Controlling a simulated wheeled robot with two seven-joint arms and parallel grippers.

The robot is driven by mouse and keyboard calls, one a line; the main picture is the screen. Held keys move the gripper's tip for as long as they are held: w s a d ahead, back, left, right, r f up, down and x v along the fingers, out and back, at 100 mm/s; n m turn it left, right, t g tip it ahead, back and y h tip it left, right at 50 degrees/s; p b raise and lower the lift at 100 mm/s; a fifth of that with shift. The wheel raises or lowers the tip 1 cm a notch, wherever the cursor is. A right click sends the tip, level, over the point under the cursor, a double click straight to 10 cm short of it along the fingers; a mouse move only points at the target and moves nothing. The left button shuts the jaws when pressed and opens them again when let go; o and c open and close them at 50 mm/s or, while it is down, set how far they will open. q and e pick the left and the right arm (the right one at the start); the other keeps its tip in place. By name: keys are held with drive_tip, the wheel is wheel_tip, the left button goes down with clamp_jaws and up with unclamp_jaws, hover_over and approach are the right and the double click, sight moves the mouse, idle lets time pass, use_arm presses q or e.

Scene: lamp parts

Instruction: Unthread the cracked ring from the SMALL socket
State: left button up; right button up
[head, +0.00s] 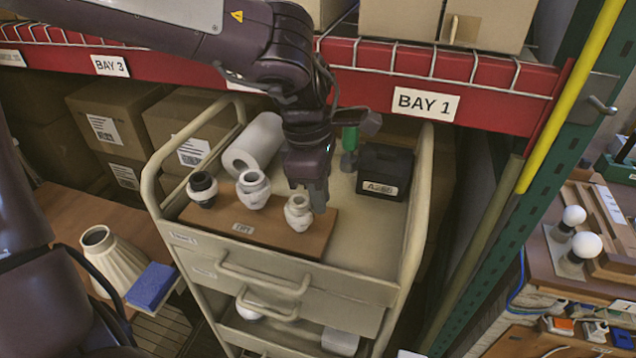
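Three sockets stand upright in a row on a wooden board (262,243) on top of the cart. The left one (202,188) has a dark body with a pale collar. The middle one (253,188) is white and wider. The right one (298,214) is cream and looks the smallest; a ring-like band circles its upper part, but I cannot make out a crack. My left gripper (318,203) points down just right of this small socket, close to its side. Whether it touches, and how far its fingers are apart, I cannot tell. My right gripper is not in view.
A white roll (259,140) lies behind the sockets. A black case (384,171) and a green-topped item (350,145) stand at the back right. The cart's raised rails (417,225) bound its sides. The red shelf beam (510,85) crosses behind. The tray right of the board is clear.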

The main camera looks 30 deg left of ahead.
use_arm(q)
drive_tip(key=m, duration=0.2)
drive_tip(key=shift+s+d+m, duration=0.25)
drive_tip(key=shift+d+m, duration=0.05)
drive_tip(key=m, duration=0.1)
drive_tip(key=m+p, duration=0.1)
drive_tip(key=shift+s+d+r+m+g, duration=0.1)
drive_tip(key=shift+s+m+g, duration=0.2)
drive_tip(key=shift+s, duration=0.1)
drive_tip(key=m, duration=0.2)
drive_tip(key=s+m+p, duration=0.1)
drive_tip(key=m, duration=0.1)
drive_tip(key=shift+s+d+g, duration=0.15)
drive_tip(key=shift+d+g, duration=0.05)
drive_tip(key=shift+g, duration=0.1)
drive_tip(key=m, duration=0.2)
drive_tip(key=s+m+p, duration=0.1)
drive_tip(key=m, duration=0.1)
drive_tip(key=m+p, duration=0.1)
drive_tip(key=m, duration=0.1)
drive_tip(key=shift+s+a+g+y, duration=0.3)
drive_tip(key=shift+s+y, duration=0.1)
drive_tip(key=shift+s+m+p, duration=0.15)
drive_tip(key=shift+m+p, duration=0.35)
drive_tip(key=shift+p, duration=1.35)
clamp_jaws()
